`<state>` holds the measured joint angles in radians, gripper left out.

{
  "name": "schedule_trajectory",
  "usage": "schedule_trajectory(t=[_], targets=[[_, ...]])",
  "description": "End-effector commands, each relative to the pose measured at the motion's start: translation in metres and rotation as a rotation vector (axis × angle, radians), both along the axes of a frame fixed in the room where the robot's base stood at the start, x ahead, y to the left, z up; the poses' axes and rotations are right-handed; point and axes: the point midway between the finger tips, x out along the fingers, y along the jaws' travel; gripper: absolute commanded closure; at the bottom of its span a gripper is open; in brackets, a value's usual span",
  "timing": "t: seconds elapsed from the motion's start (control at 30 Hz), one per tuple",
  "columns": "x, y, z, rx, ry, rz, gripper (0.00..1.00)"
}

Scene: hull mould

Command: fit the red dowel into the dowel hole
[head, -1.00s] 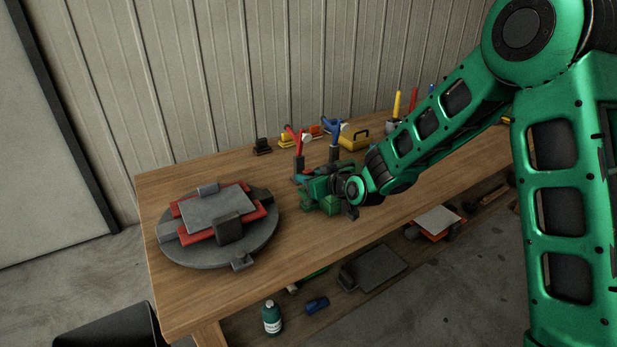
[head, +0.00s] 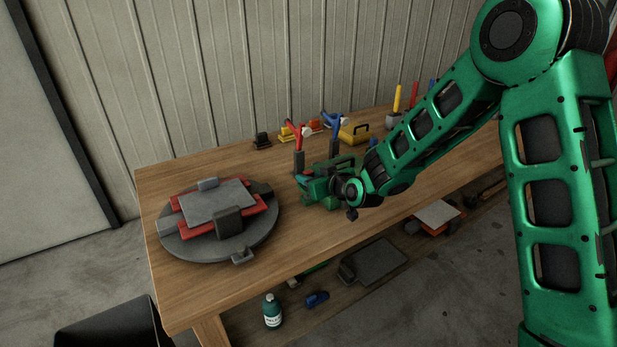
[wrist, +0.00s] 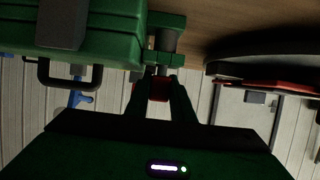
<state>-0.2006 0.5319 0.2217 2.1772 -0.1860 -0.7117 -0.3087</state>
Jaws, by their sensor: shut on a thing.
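My gripper (wrist: 160,88) is shut on a small red piece, which appears to be the red dowel (wrist: 159,89); only a short part shows between the fingers. In the head view my gripper (head: 316,188) is low over the middle of the bench, right of the mould, and my own wrist hides its fingertips. In the wrist view a grey cylinder with a green bracket (wrist: 166,58) stands just beyond the fingertips. The mould, with red layers and a grey top plate (head: 217,205), lies on a round grey turntable (head: 180,250). I cannot make out the dowel hole.
A green case with a dark handle (wrist: 100,35) is close to my gripper in the wrist view. A red-handled tool (head: 297,137) and a blue-handled tool (head: 331,125) stand behind my gripper. A yellow box (head: 355,134) is at the back. Bench space (head: 300,240) in front is clear.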

Motion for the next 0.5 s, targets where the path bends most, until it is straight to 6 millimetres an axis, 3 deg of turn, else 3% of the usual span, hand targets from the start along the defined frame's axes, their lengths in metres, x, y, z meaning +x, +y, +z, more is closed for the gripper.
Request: schedule_trajectory(t=[0.37, 0.4, 0.5], targets=[[0.0001, 0.0001, -0.0078, 0.000, -0.001, 0.000, 1.00], [0.0000, 0.0000, -0.0079, 0.000, -0.001, 0.000, 0.74], [0.0001, -0.0004, -0.0083, -0.001, -0.001, -0.001, 0.57]])
